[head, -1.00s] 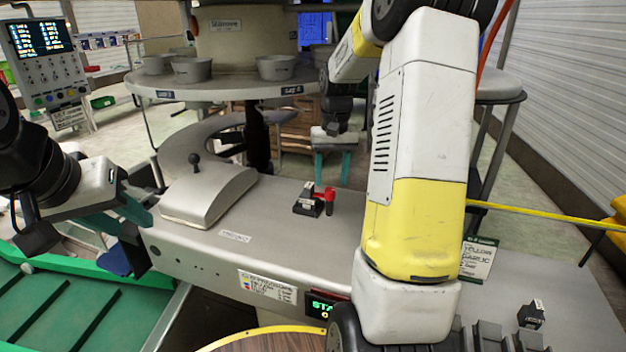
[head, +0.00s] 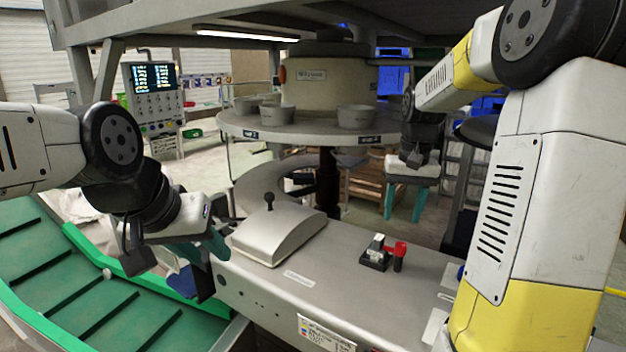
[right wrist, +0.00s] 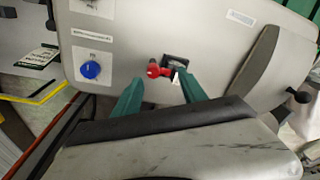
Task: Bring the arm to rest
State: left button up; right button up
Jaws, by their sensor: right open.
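My right arm reaches forward on the right of the head view. Its gripper (head: 404,205) hangs beyond the grey machine bench, its two teal fingers apart and pointing down. In the right wrist view the right gripper (right wrist: 160,88) is open with nothing between its fingers. The red knob on a black base (right wrist: 157,69) shows beyond the fingertips. My left arm comes in from the left, and its gripper (head: 210,250) is beside the left end of the bench. Its teal fingers overlap in view, so its opening is hidden.
The bench (head: 300,292) carries a domed cover (head: 278,235) and the red knob (head: 398,250). A round table (head: 300,130) with several grey cups stands behind. A green conveyor (head: 80,280) lies at left. A blue knob (right wrist: 90,69) shows in the wrist view.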

jog(key=s+a+r+n+t+y, duration=0.1)
jog(key=s+a+r+t, duration=0.1)
jog(key=s+a, duration=0.3)
jog(key=s+a+r+n+t, duration=0.1)
jog(key=s+a, duration=0.4)
jog(key=s, duration=0.9)
jog(key=shift+s+a+r+n+t+y, duration=0.35)
jog(key=shift+r+t, duration=0.35)
jog(key=shift+t, duration=0.4)
